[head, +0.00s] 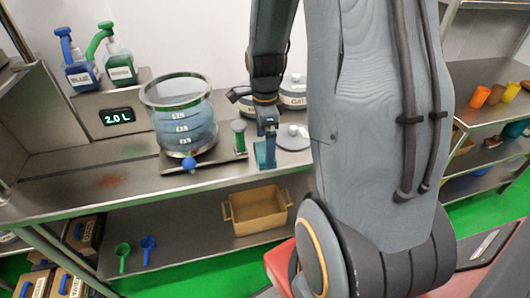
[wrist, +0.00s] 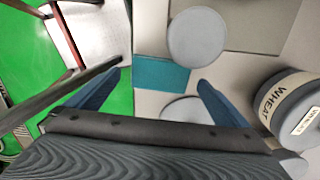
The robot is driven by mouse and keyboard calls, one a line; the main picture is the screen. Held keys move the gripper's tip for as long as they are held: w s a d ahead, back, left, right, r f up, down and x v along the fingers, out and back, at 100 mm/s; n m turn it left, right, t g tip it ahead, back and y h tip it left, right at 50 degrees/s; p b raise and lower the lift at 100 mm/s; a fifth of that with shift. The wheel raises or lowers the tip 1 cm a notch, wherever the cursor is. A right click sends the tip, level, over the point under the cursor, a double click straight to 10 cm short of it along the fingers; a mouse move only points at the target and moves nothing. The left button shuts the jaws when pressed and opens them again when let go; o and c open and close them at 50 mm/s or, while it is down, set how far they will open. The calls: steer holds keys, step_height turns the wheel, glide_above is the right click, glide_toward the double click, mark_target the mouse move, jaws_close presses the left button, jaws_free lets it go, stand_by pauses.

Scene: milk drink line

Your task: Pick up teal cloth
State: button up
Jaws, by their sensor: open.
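The teal cloth (wrist: 162,73) is a small flat rectangle on the pale counter, ahead of my gripper in the wrist view. My gripper (wrist: 160,79) is open and empty, with one blue finger on each side of the cloth in that picture. I cannot tell how high the fingers are above it. In the head view my gripper (head: 265,154) hangs over the counter, right of the measuring vessel. I cannot make out the cloth apart from the fingers there.
A grey round lid (wrist: 197,37) lies close beside the cloth, and another grey disc (wrist: 187,108) is partly hidden near the gripper. A WHEAT canister (wrist: 290,105) stands at right.

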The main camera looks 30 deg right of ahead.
steer(key=shift+f, duration=1)
steer(key=c, duration=1)
steer(key=shift+r, duration=0.1)
steer(key=shift+r+b, duration=0.8)
steer(key=shift+r, duration=4.15)
